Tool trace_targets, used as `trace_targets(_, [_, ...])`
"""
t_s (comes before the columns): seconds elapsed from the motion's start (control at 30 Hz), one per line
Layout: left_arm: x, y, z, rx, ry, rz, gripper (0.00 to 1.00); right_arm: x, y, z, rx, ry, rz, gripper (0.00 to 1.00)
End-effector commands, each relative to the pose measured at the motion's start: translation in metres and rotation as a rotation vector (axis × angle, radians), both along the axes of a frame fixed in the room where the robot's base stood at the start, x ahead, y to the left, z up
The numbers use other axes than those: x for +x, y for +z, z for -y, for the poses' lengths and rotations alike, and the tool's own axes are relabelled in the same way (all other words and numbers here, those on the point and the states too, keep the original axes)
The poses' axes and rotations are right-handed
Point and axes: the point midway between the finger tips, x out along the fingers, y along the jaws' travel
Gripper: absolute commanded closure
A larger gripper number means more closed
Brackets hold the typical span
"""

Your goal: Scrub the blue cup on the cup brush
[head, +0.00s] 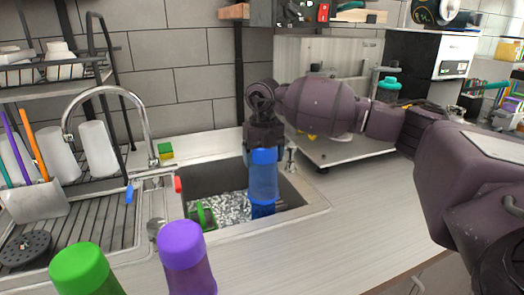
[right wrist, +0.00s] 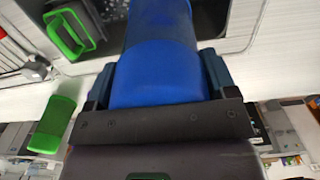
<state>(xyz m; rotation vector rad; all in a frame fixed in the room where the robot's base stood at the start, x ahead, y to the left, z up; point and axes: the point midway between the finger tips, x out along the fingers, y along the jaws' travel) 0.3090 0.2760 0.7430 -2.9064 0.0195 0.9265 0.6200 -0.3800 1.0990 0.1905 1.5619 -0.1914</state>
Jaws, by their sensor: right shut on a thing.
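The blue cup (head: 263,182) is in my right gripper (head: 263,148), which is shut on its solid blue end. The cup hangs upright below the gripper over the right part of the sink; it also shows in the right wrist view (right wrist: 158,75) between the fingers. Its lower part looks darker blue. A green-framed item with dark parts (head: 203,215) stands in the sink left of the cup, and also shows in the right wrist view (right wrist: 70,30). I cannot tell whether it is the cup brush. My left gripper is out of view.
The sink (head: 310,200) has a raised metal rim and a tap (head: 150,125) at its left. A green cup (head: 80,268) and a purple cup (head: 183,255) stand in front. A dish rack is left. A metal machine (head: 335,150) stands behind my right arm. The right counter (head: 350,200) is clear.

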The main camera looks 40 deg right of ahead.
Motion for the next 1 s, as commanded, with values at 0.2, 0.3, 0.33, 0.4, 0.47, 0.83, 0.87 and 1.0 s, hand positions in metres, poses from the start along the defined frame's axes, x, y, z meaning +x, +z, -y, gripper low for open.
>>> trace_targets(0.2, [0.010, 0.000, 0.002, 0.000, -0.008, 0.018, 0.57, 0.000, -0.023, 0.000, 0.001, 0.000, -0.003, 0.49])
trace_targets(0.3, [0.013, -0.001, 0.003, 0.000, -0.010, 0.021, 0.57, 0.000, -0.033, 0.000, 0.001, -0.001, -0.003, 0.49])
trace_targets(0.33, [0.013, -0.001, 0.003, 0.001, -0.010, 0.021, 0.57, 0.000, -0.036, 0.000, 0.001, -0.001, -0.003, 0.49])
trace_targets(0.4, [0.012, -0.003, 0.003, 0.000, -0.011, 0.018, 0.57, 0.000, -0.041, 0.000, 0.000, -0.001, -0.002, 0.49])
trace_targets(0.47, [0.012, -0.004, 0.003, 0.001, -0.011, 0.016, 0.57, 0.000, -0.046, 0.000, 0.000, -0.001, -0.002, 0.49])
trace_targets(0.83, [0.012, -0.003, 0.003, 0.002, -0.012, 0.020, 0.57, 0.000, -0.056, 0.000, 0.001, 0.000, 0.001, 0.49])
trace_targets(0.87, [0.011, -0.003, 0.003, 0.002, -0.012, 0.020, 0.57, 0.000, -0.056, 0.000, 0.001, 0.000, 0.001, 0.49])
trace_targets(1.0, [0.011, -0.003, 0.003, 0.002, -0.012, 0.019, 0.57, 0.000, -0.056, 0.000, 0.001, 0.000, 0.001, 0.49])
